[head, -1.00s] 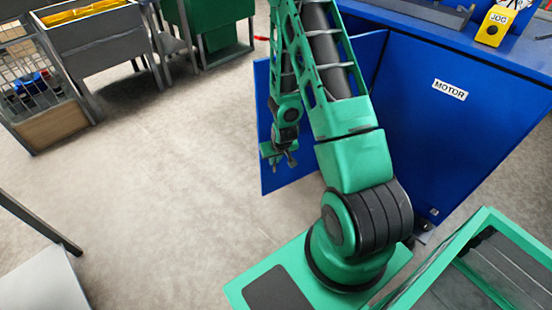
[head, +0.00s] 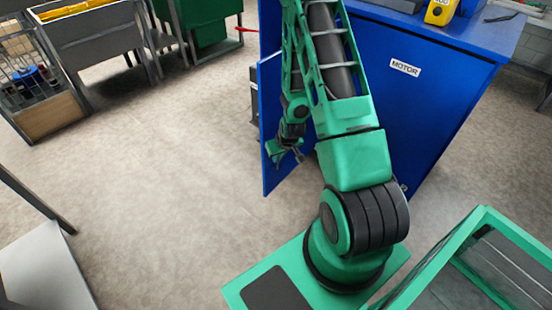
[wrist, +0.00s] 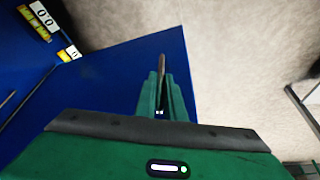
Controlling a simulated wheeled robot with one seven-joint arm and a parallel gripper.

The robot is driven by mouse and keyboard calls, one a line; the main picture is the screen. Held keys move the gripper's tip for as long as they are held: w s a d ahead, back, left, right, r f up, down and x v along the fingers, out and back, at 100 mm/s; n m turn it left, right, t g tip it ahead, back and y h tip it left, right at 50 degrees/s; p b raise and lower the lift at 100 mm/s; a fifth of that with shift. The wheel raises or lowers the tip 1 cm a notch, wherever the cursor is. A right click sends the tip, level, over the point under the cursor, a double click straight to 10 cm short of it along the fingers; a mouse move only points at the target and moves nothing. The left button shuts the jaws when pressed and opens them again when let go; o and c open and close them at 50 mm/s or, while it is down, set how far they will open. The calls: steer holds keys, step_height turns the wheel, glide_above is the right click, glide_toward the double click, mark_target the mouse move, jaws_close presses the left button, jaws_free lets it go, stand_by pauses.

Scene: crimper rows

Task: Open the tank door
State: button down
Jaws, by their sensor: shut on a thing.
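A blue door (head: 271,120) stands out from the left side of the blue cabinet (head: 400,110), which has a MOTOR label (head: 405,67); I see no tank label. My gripper (head: 294,156) is low at the door's near face. In the wrist view the green fingers (wrist: 165,98) are closed around a thin brownish bar, which looks like the door handle (wrist: 162,64), in front of the blue panel (wrist: 100,85). My arm hides part of the door and the cabinet's front, so the hinge and opening are not clear.
A yellow JOG box (head: 440,12) sits on the cabinet top. Grey bins (head: 92,40) and a wire crate (head: 35,95) stand at the back left. A grey table (head: 40,270) is at the lower left.

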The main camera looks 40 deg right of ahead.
steer(key=shift+s+d, duration=0.2)
steer(key=shift+s, duration=0.15)
steer(key=c, duration=1.8)
jaws_free()
steer(key=shift+c, duration=0.2)
steer(key=shift+r, duration=0.1)
steer(key=v, duration=1)
steer(key=shift+r, duration=0.25)
steer(key=shift+s, duration=0.15)
